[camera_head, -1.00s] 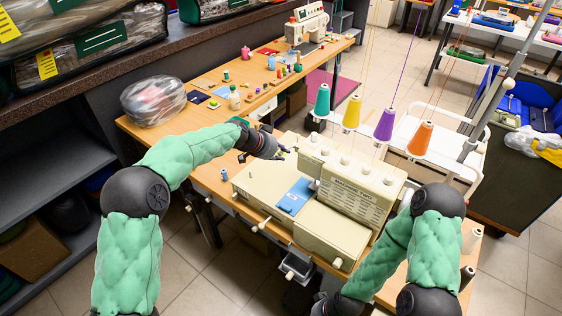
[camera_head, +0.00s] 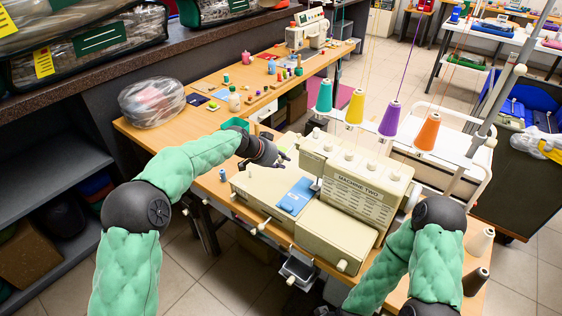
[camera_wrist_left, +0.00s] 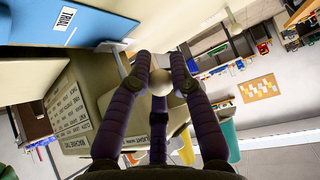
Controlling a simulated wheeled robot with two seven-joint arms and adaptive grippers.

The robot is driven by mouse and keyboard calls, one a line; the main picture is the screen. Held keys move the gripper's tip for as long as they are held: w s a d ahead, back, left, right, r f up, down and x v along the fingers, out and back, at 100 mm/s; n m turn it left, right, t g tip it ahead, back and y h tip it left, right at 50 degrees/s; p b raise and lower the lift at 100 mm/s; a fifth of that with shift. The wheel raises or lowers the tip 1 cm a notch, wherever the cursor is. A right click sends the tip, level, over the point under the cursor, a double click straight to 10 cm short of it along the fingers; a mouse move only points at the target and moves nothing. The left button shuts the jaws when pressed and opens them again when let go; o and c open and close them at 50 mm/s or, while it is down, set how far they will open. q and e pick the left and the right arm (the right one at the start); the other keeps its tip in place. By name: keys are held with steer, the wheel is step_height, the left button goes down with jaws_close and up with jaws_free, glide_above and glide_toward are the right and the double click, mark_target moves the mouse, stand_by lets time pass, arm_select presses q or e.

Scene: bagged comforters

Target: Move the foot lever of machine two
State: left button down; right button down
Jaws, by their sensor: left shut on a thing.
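Machine two (camera_head: 345,208) is a cream sewing machine on the wooden table, with its name on the front panel. It also shows in the left wrist view, with the name label (camera_wrist_left: 70,130) turned on its side. My left gripper (camera_head: 285,159) is at the machine's far left side, beside the upright head. In the left wrist view its fingers (camera_wrist_left: 160,75) are closed around a pale ball knob (camera_wrist_left: 160,83). That it is the foot lever's knob I cannot tell for sure. My right gripper is mostly cut off at the bottom edge of the head view.
A blue cloth (camera_head: 296,196) lies on the machine bed. Teal, yellow, purple and orange thread cones (camera_head: 428,132) stand behind the machine. A bagged bundle (camera_head: 152,101) and small spools lie on the table (camera_head: 205,125). Other white knobs (camera_head: 341,266) stick out at the machine's front.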

arm_select(q)
steer(key=shift+s+f, duration=0.15)
steer(key=shift+f, duration=0.4)
steer(key=c, duration=1.3)
jaws_free()
steer(key=shift+o, duration=1)
steer(key=shift+r, duration=0.25)
steer(key=shift+r, duration=0.15)
steer(key=shift+a+r, duration=0.25)
steer(key=shift+r, duration=0.05)
steer(key=v, duration=1.1)
